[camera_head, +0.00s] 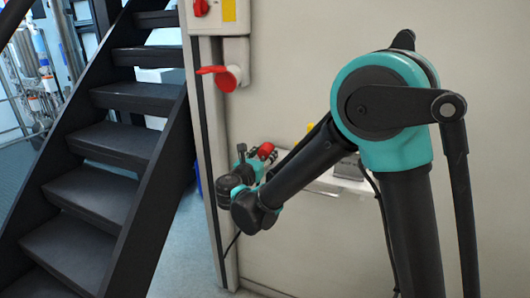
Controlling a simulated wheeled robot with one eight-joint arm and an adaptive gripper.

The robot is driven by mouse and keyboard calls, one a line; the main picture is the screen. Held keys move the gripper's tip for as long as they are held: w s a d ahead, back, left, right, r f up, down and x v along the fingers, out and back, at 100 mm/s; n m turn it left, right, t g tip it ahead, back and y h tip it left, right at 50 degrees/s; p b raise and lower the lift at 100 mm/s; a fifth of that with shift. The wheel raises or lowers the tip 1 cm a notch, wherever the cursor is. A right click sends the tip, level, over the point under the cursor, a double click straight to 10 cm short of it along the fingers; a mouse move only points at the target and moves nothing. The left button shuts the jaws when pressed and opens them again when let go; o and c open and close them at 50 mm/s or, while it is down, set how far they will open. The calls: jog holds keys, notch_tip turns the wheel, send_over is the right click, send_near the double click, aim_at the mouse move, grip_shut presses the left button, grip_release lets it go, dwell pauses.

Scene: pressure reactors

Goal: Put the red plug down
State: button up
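The red plug (265,149) is small in the view, at the end of my arm and in front of the pale wall. My gripper (268,154) is at the plug, with its dark fingers against it, and seems shut on it. The fingers are small and partly hidden by my own arm, so the exact grip is hard to see. The plug is held up near a white ledge (322,183) on the wall side.
A red switch (201,8) is higher up. A grey box (349,168) sits on the ledge, partly hidden by my arm. Dark stairs (105,145) stand at left.

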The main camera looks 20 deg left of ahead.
jog(key=o, duration=0.3)
jog(key=shift+r, duration=0.65)
jog(key=s, duration=0.8)
jog(key=s+a, duration=0.1)
jog(key=s, duration=0.3)
jog(key=shift+s, duration=0.1)
